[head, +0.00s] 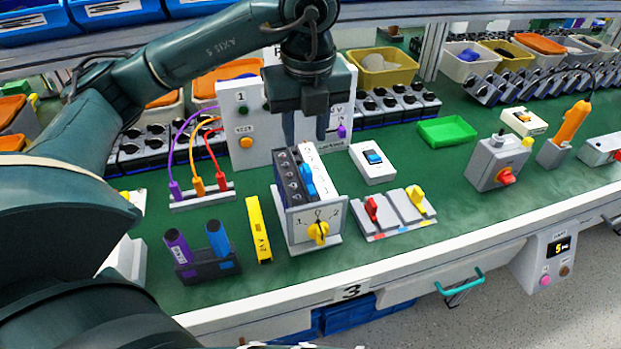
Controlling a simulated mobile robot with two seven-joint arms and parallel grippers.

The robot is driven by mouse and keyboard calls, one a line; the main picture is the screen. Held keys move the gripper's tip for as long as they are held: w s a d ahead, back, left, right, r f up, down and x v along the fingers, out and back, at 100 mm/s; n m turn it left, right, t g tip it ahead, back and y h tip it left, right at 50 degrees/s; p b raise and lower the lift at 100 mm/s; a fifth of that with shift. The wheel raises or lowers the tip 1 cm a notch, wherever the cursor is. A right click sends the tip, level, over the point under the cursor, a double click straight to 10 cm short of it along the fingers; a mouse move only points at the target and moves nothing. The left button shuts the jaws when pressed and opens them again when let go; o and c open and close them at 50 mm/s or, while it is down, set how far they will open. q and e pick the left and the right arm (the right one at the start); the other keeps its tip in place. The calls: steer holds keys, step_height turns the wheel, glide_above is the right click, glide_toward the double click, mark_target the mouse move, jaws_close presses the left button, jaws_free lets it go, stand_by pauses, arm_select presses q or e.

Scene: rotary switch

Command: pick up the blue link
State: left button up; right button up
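A small blue piece (308,181), which looks like the blue link, sits at the top of the rotary switch unit (327,227), between a black terminal block (287,178) and a white strip (316,165). The unit has a yellow knob (318,232) on its front plate. My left gripper (305,130) points down above and slightly behind this unit. Its two fingers are apart with nothing seen between them, and they appear clear of the blue piece. The exact height gap cannot be told. My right gripper is not in view.
A yellow bar (258,229) and a holder (205,269) with purple and blue cylinders stand left. A white panel (236,138) stands behind. A white blue-rocker switch (373,162) and a red-and-yellow lever unit (393,217) are right. Green mat is free near the green tray (446,131).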

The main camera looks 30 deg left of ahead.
mark_target(307, 168)
arm_select(q)
steer(key=f, duration=0.5)
steer(key=w+f, duration=0.1)
steer(key=f, duration=0.2)
steer(key=shift+a+f+p, duration=0.25)
steer(key=shift+f+p, duration=0.05)
steer(key=shift+p, duration=0.05)
steer(key=shift+c, duration=0.4)
jaws_close()
